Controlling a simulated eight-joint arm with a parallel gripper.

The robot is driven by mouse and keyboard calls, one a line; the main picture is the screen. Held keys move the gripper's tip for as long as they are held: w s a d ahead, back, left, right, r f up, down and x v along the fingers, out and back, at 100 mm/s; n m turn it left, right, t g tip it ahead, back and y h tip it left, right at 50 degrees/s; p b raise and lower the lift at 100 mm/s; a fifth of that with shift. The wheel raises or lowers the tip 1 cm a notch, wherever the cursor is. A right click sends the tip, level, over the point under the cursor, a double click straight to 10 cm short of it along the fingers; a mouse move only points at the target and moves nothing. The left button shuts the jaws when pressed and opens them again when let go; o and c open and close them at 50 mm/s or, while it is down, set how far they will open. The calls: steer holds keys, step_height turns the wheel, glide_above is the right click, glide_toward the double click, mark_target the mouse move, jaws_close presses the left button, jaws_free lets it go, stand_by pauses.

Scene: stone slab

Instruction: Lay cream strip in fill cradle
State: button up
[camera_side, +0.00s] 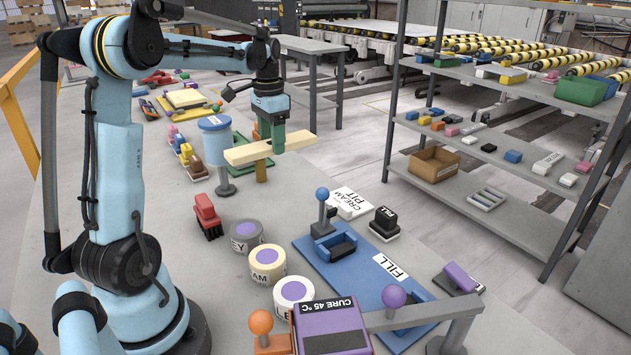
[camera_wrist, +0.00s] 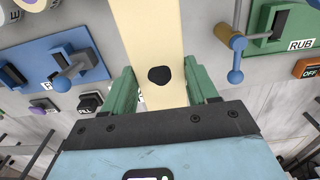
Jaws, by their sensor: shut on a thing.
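The cream strip (camera_side: 240,154) is a long pale bar, held level above the slab in the side view. In the wrist view the strip (camera_wrist: 150,30) runs away from me between the fingers and shows a dark pit (camera_wrist: 158,76) in its top. My gripper (camera_side: 271,146) is shut on the strip, with green fingers on both sides of it. The blue fill cradle (camera_side: 337,245) sits on the blue FILL board (camera_side: 375,290), nearer the side camera and apart from the strip. In the wrist view the blue board (camera_wrist: 35,60) is at the left.
A CREAM PIT box (camera_side: 350,203) and a black FILL block (camera_side: 384,222) stand behind the board. Labelled jars (camera_side: 267,265) stand left of it, and a purple CURE box (camera_side: 332,330) in front. A blue-topped stand (camera_side: 215,140) is close left of the strip.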

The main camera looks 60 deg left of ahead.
steer(key=shift+w+d+r, duration=0.15)
steer(key=shift+d+r, duration=0.15)
steer(key=shift+r, duration=0.25)
steer(key=shift+w+d+r, duration=0.15)
steer(key=shift+d+r, duration=0.15)
steer(key=shift+r, duration=0.25)
steer(key=w+d+n, duration=0.3)
steer(key=d+n, duration=0.2)
steer(key=d, duration=0.4)
steer(key=n, duration=1.3)
glide_above(368, 280)
step_height(368, 280, down, 4)
steer(key=shift+f, duration=5.6)
steer(key=o, duration=1.4)
steer(key=shift+f, duration=0.1)
